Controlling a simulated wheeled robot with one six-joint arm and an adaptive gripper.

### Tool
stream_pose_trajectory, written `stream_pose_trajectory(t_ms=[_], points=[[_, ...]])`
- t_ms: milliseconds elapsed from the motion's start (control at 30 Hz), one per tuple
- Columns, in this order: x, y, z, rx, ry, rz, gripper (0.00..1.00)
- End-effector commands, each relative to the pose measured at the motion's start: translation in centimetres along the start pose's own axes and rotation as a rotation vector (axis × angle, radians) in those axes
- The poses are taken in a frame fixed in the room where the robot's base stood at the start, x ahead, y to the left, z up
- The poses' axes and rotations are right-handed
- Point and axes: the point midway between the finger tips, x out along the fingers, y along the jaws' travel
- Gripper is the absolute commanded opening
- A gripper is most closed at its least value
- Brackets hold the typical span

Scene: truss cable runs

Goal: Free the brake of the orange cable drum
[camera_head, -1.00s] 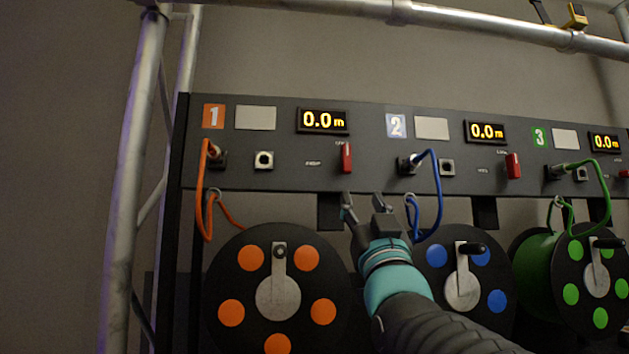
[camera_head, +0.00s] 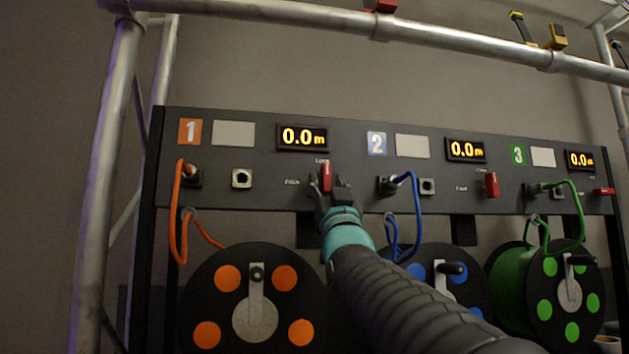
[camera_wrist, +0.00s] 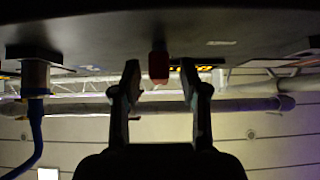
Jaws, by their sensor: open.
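The orange drum (camera_head: 233,279), a black disc with orange dots and a silver crank, hangs at the lower left under panel section 1. Its red brake lever (camera_head: 326,177) stands upright on the panel, between small white labels above and to its left. My gripper (camera_head: 328,188) is open, with its fingers on either side of the lever in the head view. In the wrist view, the red lever (camera_wrist: 158,67) shows between and beyond the open fingertips (camera_wrist: 158,80). I cannot tell whether either finger touches it.
The blue drum (camera_head: 420,262) and green drum (camera_head: 535,280) stand to the right. The blue cable (camera_head: 413,215) loops close to the right of my gripper. The orange cable (camera_head: 176,215) hangs at left. A second red lever (camera_head: 491,185) is upright; the third (camera_head: 604,191) lies level.

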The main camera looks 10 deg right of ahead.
Motion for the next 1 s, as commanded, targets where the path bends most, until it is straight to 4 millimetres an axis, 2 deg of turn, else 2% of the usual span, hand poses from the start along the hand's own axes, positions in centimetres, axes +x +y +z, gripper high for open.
stream_pose_trajectory(t_ms=[333, 500, 1000], points=[[0.32, 0.01, -0.03, 0.0, 0.001, 0.0, 0.44], [0.32, 0.01, -0.04, 0.0, 0.001, 0.0, 0.01], [0.32, 0.12, -0.03, -0.041, 0.001, -0.037, 0.0]])
